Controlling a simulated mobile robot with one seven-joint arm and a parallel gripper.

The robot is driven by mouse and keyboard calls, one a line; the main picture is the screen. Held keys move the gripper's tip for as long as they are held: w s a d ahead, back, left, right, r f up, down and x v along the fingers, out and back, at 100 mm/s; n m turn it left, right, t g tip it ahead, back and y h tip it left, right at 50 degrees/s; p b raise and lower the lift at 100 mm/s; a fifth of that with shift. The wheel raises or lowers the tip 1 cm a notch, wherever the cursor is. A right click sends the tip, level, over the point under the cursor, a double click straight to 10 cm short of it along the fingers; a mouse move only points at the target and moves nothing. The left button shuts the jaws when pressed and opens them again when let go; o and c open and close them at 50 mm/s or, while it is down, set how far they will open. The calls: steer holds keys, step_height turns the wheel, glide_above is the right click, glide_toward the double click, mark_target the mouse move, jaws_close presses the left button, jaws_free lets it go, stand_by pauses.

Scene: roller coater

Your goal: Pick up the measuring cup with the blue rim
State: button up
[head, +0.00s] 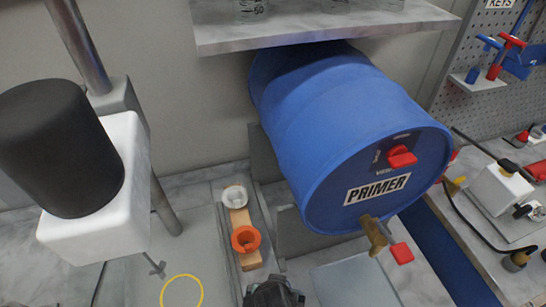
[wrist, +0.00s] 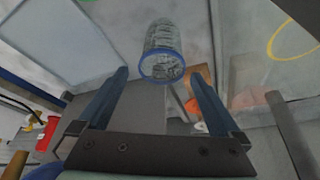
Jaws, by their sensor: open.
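The measuring cup with the blue rim (wrist: 161,66) is in the upper middle of the wrist view. It is clear, with dark markings on its wall, and its blue-rimmed end faces the camera. My gripper (wrist: 160,74) is open, with one finger on each side below the cup in the picture. The cup appears beyond the fingertips, and nothing is held between the fingers. I cannot make out the blue rim in the head view, where the dark end of my arm shows at the bottom edge and the fingers cannot be made out.
A blue primer drum (head: 330,130) with red handles lies on its side under a shelf (head: 320,27). Clear vessels on the shelf are cut off by the frame. White (head: 235,200) and orange (head: 246,239) funnels sit on a wooden strip. A yellow ring (head: 182,291) marks the surface at lower left.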

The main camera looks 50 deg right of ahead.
steer(key=shift+a+p+x, duration=0.2)
steer(key=shift+p+x, duration=0.05)
steer(key=shift+x, duration=2)
steer(key=shift+a+p+x, duration=0.2)
steer(key=shift+a+x, duration=0.05)
steer(key=shift+x, duration=1.95)
steer(key=shift+s+f, duration=0.1)
steer(key=shift+f, duration=0.1)
steer(key=c, duration=1.3)
